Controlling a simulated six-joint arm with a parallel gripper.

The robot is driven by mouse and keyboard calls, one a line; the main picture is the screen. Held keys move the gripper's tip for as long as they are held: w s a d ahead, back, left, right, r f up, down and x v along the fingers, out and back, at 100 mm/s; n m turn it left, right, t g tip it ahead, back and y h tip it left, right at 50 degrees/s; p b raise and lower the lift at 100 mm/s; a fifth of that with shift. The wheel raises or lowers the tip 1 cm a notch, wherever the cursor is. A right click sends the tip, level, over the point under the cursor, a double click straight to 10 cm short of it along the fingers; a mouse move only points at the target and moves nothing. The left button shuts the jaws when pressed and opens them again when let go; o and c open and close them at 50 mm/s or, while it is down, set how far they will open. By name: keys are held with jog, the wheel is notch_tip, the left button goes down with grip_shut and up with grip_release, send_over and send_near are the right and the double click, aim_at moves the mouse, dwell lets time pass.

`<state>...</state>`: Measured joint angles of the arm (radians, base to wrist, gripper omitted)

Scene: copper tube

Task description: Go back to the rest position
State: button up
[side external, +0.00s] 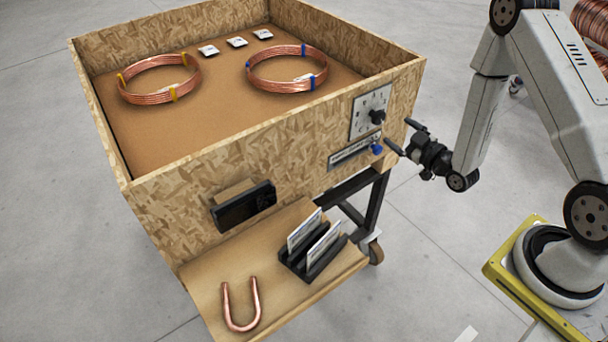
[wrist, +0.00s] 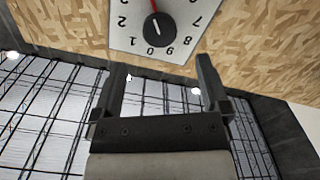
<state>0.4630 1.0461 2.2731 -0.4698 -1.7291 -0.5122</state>
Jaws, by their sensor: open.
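My gripper (side external: 399,131) is open and empty beside the right end of the wooden box's front wall (side external: 290,140). In the side view its fingers are close to a white dial plate (side external: 366,104) with a black knob (side external: 377,117). In the wrist view my gripper (wrist: 160,64) has its two fingers spread apart below the numbered dial plate (wrist: 187,18). The black knob (wrist: 159,29) there lies beyond the gap between the fingertips, with nothing between the fingers. A red pointer (wrist: 152,5) shows above the knob.
Two copper coils (side external: 160,93) (side external: 262,77) and several small white labels (side external: 208,50) lie in the box. A blue knob (side external: 377,149) is under the dial. The front shelf (side external: 205,285) holds a bent copper tube (side external: 227,305) and a black card rack (side external: 298,262).

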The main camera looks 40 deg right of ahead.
jog(key=shift+w, duration=0.15)
jog(key=shift+w+a+r+g, duration=0.25)
jog(key=shift+w+a+g, duration=0.15)
jog(key=shift+w+g, duration=0.25)
jog(key=shift+w+a+r+g, duration=0.25)
jog(key=shift+a+g, duration=0.15)
jog(key=shift+g, duration=0.45)
jog(key=s+a+r+m+g, duration=0.2)
jog(key=s+a+r+g, duration=0.1)
jog(key=s+a+g, duration=0.2)
jog(key=s+a+r+m+g, duration=0.3)
jog(key=s+a+r+g, duration=0.1)
jog(key=s+g, duration=0.3)
jog(key=s, duration=0.2)
jog(key=shift+s+a, duration=0.3)
jog(key=shift+a, duration=0.1)
